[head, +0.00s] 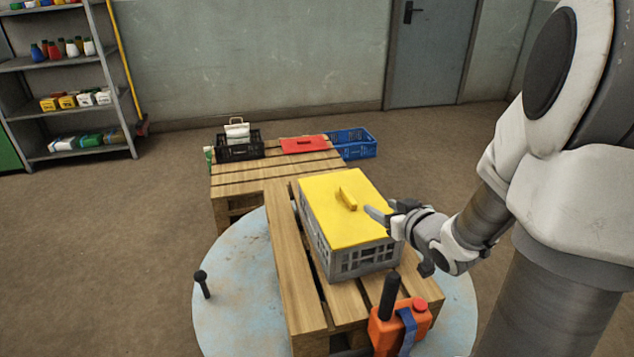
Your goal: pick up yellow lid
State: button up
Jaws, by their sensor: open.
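The yellow lid (330,222) is a flat rectangular panel with a raised yellow handle (346,198) near its middle. It lies on top of a grey slatted crate (362,260), which stands on a wooden pallet. My gripper (378,214) is at the right of the lid, its fingers pointing left toward the handle and appearing over the lid's right part. It is open, and I see nothing between the fingers. The gap between the fingertips and the handle looks small, but its depth is hard to judge. The crate's inside is hidden by the lid.
Behind, another pallet (226,188) carries a black crate (240,151) with a white sack, a red lid (303,144) and a blue crate (352,143). An orange device (392,330) stands at the front pallet's near right. The floor at left is mostly free.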

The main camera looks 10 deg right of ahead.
jog(key=b, duration=0.4)
send_near(350, 197)
jog(key=x, duration=0.4)
jog(key=shift+w+d+r, duration=0.15)
jog(key=shift+w, duration=0.35)
jog(key=x, duration=0.2)
jog(key=b+x, duration=0.1)
jog(key=x, duration=0.1)
jog(key=shift+s+f, duration=0.1)
jog(key=shift+f, duration=0.35)
jog(key=shift+w+f, duration=0.1)
jog(key=shift+w, duration=0.35)
grip_shut()
